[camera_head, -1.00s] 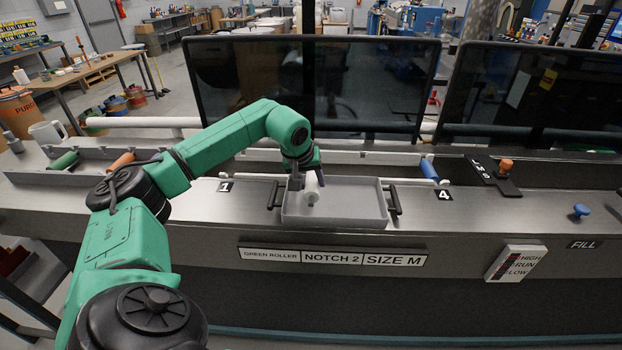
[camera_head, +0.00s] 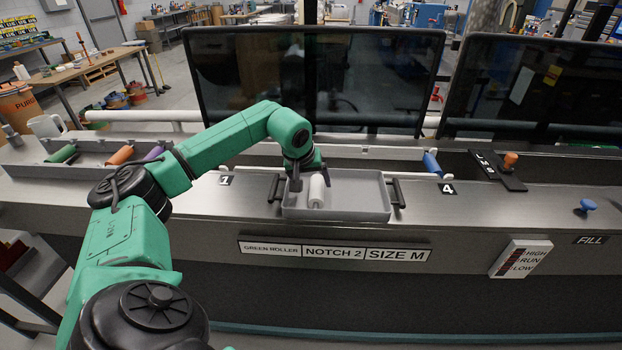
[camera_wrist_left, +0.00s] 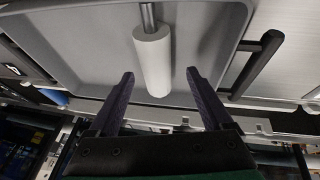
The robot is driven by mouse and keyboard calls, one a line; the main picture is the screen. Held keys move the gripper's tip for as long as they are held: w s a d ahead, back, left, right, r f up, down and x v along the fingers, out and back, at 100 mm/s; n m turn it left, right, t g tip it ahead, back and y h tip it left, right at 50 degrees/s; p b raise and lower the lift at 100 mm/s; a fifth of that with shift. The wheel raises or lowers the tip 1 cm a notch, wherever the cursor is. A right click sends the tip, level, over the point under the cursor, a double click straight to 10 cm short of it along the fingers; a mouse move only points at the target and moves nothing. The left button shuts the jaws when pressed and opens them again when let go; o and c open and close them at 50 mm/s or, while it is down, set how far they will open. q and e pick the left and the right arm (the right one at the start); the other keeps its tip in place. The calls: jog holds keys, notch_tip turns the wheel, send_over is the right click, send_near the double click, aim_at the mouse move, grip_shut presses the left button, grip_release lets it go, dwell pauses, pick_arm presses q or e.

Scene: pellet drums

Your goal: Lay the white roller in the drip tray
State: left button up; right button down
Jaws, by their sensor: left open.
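The white roller (camera_head: 316,191) lies in the grey drip tray (camera_head: 362,206), toward its left part, pointing front to back. In the left wrist view the white roller (camera_wrist_left: 152,62) shows with its metal shaft, against the floor of the drip tray (camera_wrist_left: 85,50). My left gripper (camera_head: 308,180) is over the back left of the tray. In the left wrist view its jaws (camera_wrist_left: 158,76) are spread apart and empty, with the roller just beyond the fingertips. My right gripper is not in view.
The tray has black handles on both sides, the right one (camera_head: 397,193) clear of my arm. A rack at left holds a green roller (camera_head: 62,154), an orange roller (camera_head: 121,155) and a purple roller (camera_head: 154,153). A blue roller (camera_head: 431,163) lies near label 4. Dark screens stand behind.

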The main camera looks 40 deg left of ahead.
pick_arm(q)
jog(key=shift+s+r, duration=0.15)
jog(key=shift+r, duration=0.2)
jog(key=b+v, duration=0.2)
jog(key=v, duration=1.1)
jog(key=shift+s+r, duration=0.2)
jog(key=shift+r, duration=0.15)
jog(key=shift+d+f, duration=0.1)
